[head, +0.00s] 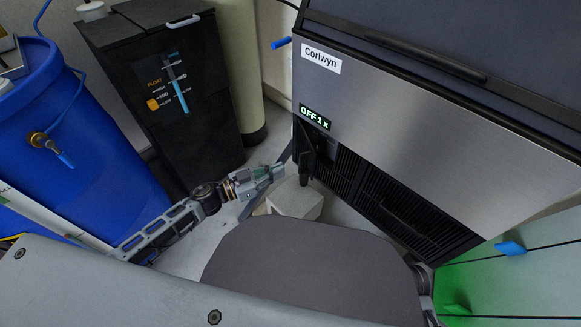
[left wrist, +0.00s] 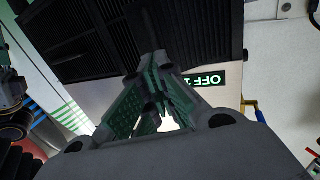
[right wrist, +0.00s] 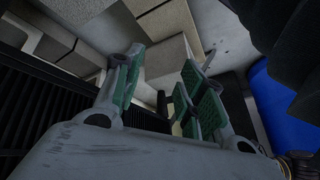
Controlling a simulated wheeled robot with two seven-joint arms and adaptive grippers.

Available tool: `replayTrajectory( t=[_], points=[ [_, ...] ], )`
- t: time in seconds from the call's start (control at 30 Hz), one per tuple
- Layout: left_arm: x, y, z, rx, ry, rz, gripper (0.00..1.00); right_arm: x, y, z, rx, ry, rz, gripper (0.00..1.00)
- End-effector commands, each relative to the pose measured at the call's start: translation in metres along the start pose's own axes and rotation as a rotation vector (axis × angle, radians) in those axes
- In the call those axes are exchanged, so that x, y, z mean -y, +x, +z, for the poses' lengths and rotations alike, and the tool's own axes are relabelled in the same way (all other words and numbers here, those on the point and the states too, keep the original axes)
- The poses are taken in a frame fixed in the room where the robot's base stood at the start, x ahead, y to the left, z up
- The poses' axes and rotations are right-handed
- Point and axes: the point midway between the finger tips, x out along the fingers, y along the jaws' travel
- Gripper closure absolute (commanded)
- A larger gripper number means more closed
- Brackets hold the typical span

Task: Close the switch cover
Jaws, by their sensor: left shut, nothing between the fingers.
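The ice maker (head: 430,120) has a steel front with a lit "OFF 1 x" display (head: 314,117), which also shows in the left wrist view (left wrist: 207,81). A small dark part (head: 306,158), which looks like the switch cover, sticks out below the display at the machine's left edge. I cannot tell its exact angle. My left gripper (head: 272,172) is shut and empty, just left of and below that part; contact is unclear. In the left wrist view its tips (left wrist: 157,62) point toward dark grilles. My right gripper (right wrist: 165,75) is open and empty in its wrist view.
Black vent grilles (head: 390,205) fill the machine's lower front. A pale block (head: 294,199) stands on the floor by the left gripper. A black float unit (head: 180,100) and a blue barrel (head: 80,140) stand at the left.

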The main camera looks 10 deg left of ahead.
Motion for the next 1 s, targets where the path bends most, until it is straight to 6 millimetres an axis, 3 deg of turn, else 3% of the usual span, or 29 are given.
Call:
replayTrajectory(
  t=[0.23,0.53,1.0],
  points=[
    [0.001,0.021,0.000,-0.002,0.000,0.000,1.00,0.000,0.013,0.002,-0.035,0.009,-0.011,0.60],
    [0.000,0.043,0.001,-0.001,0.000,0.000,1.00,0.001,0.031,0.018,-0.049,0.030,-0.028,0.60],
    [0.000,0.051,0.000,0.000,-0.001,0.000,1.00,-0.001,0.035,0.017,-0.069,0.032,-0.029,0.60]
  ],
)
